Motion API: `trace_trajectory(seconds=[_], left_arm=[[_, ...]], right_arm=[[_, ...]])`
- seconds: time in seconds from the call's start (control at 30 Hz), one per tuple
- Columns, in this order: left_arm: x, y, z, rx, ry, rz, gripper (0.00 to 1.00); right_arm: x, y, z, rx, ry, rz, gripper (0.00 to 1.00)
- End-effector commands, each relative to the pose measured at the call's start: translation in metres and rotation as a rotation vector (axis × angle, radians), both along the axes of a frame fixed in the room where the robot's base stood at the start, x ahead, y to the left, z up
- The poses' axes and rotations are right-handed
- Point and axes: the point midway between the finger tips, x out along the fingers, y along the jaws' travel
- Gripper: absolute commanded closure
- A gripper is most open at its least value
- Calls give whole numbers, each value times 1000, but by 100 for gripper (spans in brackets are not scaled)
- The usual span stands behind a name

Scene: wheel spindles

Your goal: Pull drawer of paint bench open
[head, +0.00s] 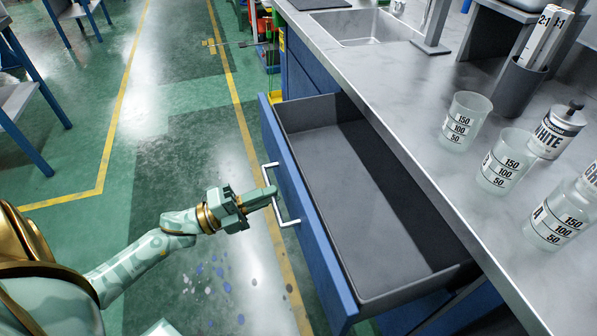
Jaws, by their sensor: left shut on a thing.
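The paint bench (375,95) has a grey metal top and blue fronts. Its drawer (385,225) stands well out from the bench. The drawer has a blue front and a grey inside that looks empty. A pale bar handle (288,223) is fixed on the drawer front. My left gripper (268,194) reaches in from the left and is shut on the handle, near its middle. The fingers hide part of the bar. My right gripper is not in view.
Measuring cups (465,121), a white paint can (556,132) and a dark holder with sticks (519,86) stand on the bench top. A sink (365,27) is set in further back. The green floor left of the drawer is clear, with paint spots.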

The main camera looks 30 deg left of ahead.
Motion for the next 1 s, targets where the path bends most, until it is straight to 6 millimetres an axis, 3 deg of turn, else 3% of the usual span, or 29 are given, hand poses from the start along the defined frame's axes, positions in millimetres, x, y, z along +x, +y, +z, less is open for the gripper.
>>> trace_trajectory(seconds=[0.1, 0.3, 0.73, 0.8, 0.83, 1.0], left_arm=[[-18, 13, 0, 1, 3, 1, 100], [-33, 25, -1, 1, 2, 0, 100], [-37, 28, -1, 1, 2, -1, 100], [-37, 28, -1, 1, 2, -1, 76], [-37, 28, -1, 1, 2, -1, 68], [-37, 28, -1, 0, 1, 0, 68]], right_arm=[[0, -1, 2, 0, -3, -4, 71], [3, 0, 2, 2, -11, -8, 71], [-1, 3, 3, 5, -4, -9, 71], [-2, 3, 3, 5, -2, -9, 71], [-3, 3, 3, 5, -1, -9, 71], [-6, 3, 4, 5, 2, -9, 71]])
